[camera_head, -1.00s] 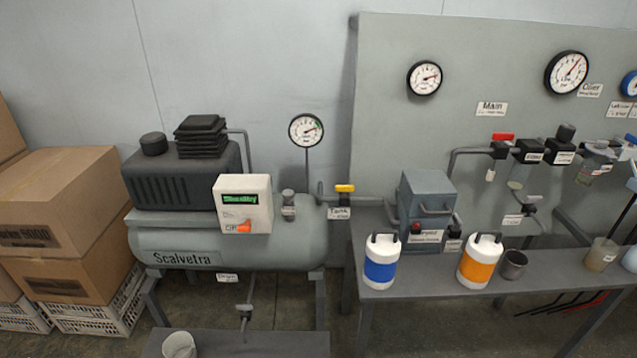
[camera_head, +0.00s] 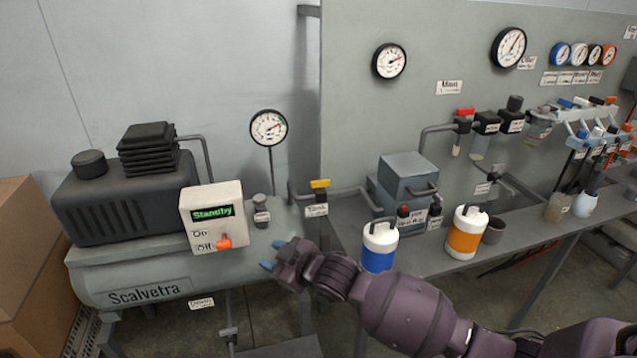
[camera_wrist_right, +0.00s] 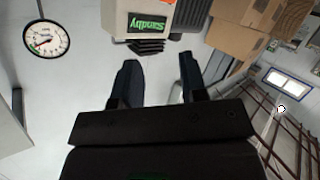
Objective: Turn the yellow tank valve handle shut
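The yellow tank valve handle (camera_head: 320,184) sits on the pipe between the compressor tank and the bench, above a label reading Tank. In the head view it lies across the top, roughly along the pipe. My right gripper (camera_head: 271,258) is in front of the tank's right end, below and left of the handle, and apart from it. Its blue-tipped fingers are spread with nothing between them; they also show apart in the right wrist view (camera_wrist_right: 158,82). The handle does not show in the wrist view. My left gripper is not in view.
The control box (camera_head: 212,217) with a Standby display and orange switch is left of my gripper. A gauge (camera_head: 269,127) stands behind the tank. Blue-banded (camera_head: 379,247) and orange-banded (camera_head: 466,232) canisters stand on the bench, near my right arm.

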